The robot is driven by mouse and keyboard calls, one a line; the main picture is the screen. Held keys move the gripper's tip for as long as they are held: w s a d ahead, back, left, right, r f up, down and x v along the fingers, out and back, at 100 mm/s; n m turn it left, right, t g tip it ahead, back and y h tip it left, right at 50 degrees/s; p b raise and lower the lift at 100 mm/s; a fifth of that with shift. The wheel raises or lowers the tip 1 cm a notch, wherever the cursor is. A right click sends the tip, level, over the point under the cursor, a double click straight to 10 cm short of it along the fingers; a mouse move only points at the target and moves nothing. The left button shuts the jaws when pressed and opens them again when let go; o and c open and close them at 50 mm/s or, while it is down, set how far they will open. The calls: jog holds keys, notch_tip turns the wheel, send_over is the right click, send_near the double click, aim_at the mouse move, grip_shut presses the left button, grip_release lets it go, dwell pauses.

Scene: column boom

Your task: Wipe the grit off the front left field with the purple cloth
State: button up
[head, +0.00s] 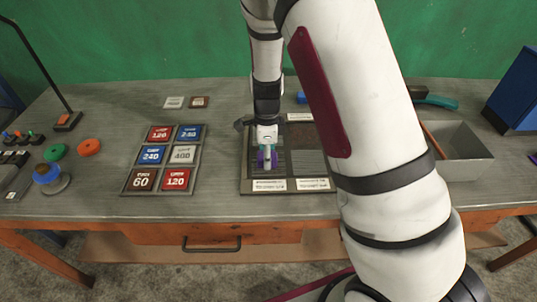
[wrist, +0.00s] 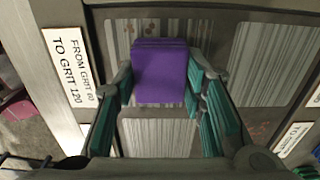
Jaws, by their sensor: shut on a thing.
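The purple cloth (wrist: 160,70) looks like a folded pad between the teal fingers of my gripper (wrist: 160,92). In the head view my gripper (head: 267,157) is shut on it, low over the left part of the dark board (head: 245,180); only slivers of purple show. In the wrist view the cloth covers part of a striped grey field (wrist: 150,28), which appears to be the front left one. A few brownish specks show on that field around the cloth. The label (wrist: 67,75) beside it reads "from grit 80 to grit 120". Whether the cloth touches the field is unclear.
Other striped fields (wrist: 270,62) lie on the board, with reddish specks near the right. A tray (head: 124,190) of numbered red, blue, grey and brown tiles stands left. A grey bin (head: 468,165) stands right. My arm hides part of the board's right side.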

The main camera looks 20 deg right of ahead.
jog(key=shift+w+a+r, duration=0.1)
jog(key=shift+w+a, duration=0.1)
jog(key=shift+a, duration=0.5)
jog(key=shift+d, duration=0.15)
jog(key=shift+s+d, duration=0.3)
jog(key=shift+d, duration=0.55)
jog(key=shift+s+d, duration=0.3)
jog(key=shift+d, duration=0.5)
jog(key=shift+a, duration=0.1)
jog(key=shift+w+a+p, duration=0.2)
jog(key=shift+w+a, duration=0.1)
jog(key=shift+a, duration=0.55)
jog(key=shift+w+a+p, duration=0.2)
jog(key=shift+w+a, duration=0.1)
jog(key=shift+a, duration=0.55)
jog(key=shift+d, duration=0.1)
